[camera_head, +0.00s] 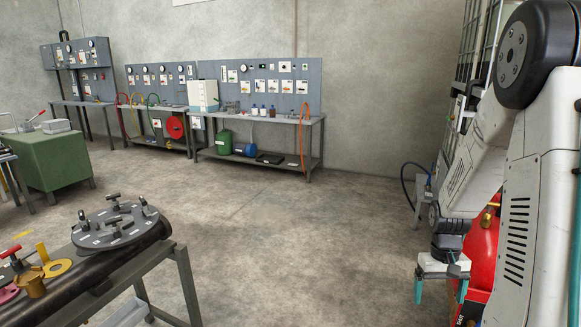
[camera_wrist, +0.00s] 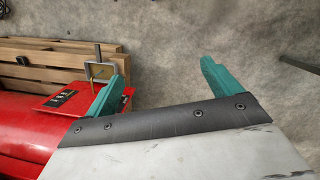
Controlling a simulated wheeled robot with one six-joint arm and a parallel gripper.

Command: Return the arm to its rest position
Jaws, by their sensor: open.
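My arm is on the right of the head view, bent, with its end hanging down. My gripper (camera_head: 440,290) points at the floor, its two teal fingers apart. It also shows in the wrist view (camera_wrist: 160,80), with bare concrete floor between the fingers and nothing held. The flanged spool (camera_head: 120,262) lies on a metal stand at the lower left of the head view, well away from my gripper. A dark round flange plate (camera_head: 115,228) with several upright clamps or bolts sits on it.
A red tank (camera_head: 482,255) stands close beside my arm; a red rounded body (camera_wrist: 30,130) and a wooden pallet (camera_wrist: 50,60) are near the left finger. Workbenches (camera_head: 250,115) line the back wall. A green cabinet (camera_head: 55,155) is left. The middle floor is clear.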

